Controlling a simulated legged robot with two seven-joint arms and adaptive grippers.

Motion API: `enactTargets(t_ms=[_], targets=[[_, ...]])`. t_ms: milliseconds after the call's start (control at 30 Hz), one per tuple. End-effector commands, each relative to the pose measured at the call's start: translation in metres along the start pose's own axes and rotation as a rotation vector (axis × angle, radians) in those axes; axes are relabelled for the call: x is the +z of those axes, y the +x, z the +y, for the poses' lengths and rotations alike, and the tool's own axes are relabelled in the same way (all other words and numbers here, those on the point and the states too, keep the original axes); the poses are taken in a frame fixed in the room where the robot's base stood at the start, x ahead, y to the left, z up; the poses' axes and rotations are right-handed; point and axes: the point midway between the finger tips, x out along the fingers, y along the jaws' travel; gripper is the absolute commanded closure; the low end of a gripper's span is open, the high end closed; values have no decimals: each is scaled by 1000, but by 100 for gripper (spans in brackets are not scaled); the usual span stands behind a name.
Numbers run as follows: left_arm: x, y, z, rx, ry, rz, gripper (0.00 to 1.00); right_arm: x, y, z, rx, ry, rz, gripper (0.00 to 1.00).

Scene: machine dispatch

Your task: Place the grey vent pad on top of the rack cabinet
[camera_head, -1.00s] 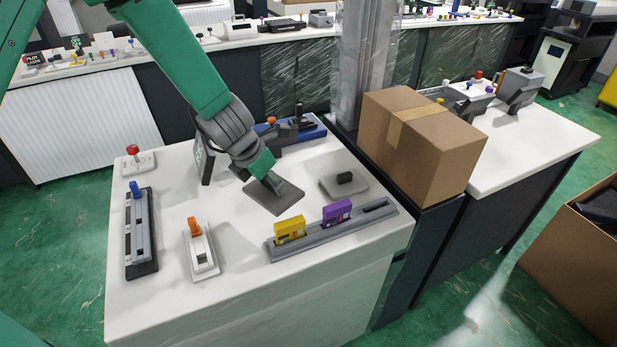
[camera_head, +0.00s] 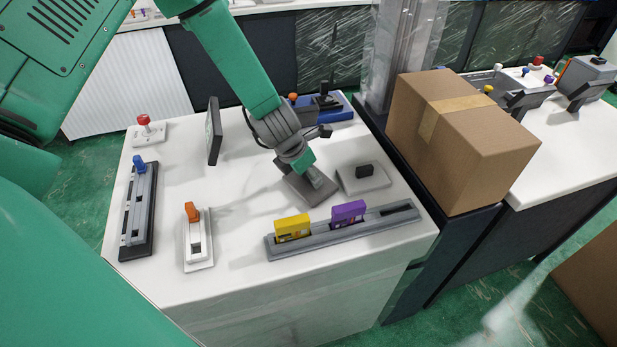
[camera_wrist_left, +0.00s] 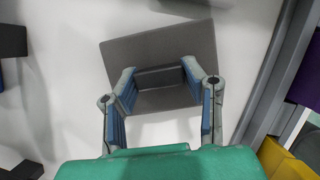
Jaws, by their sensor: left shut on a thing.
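The grey vent pad (camera_head: 296,190) is a flat dark-grey plate with a raised bar handle on top. My left gripper (camera_head: 318,178) is above it, with its fingers closed on the handle. In the left wrist view, the two fingers (camera_wrist_left: 160,78) sit at either end of the bar, over the plate (camera_wrist_left: 160,47). The pad is close to the white table top; I cannot tell how far above it is. A dark cabinet (camera_head: 425,262), which may be the rack cabinet, stands right of the white table. My right gripper is not in view.
A cardboard box (camera_head: 460,140) covers much of the dark cabinet's top. A light-grey block with a black knob (camera_head: 364,182) lies just right of the pad. A grey rail (camera_head: 375,222) with yellow and purple modules runs along the front. An upright panel (camera_head: 214,132) stands behind left.

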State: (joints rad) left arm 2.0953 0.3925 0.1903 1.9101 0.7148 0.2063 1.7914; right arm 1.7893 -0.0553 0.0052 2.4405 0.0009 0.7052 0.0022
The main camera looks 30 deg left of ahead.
Motion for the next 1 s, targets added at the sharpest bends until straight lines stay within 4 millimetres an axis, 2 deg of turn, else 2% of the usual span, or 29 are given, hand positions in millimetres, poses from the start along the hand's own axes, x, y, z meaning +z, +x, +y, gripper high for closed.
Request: enactTargets(t_ms=[100, 433, 467, 500, 833, 1000], targets=[[-3, 7, 0, 0, -1, -1, 91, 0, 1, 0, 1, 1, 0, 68], [-6, 11, 5, -4, -3, -2, 91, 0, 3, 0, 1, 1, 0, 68], [-5, 10, 5, -4, -3, -2, 52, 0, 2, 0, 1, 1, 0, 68], [-5, 10, 5, -4, -3, -2, 42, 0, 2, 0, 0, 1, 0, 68], [-4, 8, 3, -2, -2, 0, 42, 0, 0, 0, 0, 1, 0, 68], [-2, -11, 2, -1, -1, -3, 42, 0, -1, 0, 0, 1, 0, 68]])
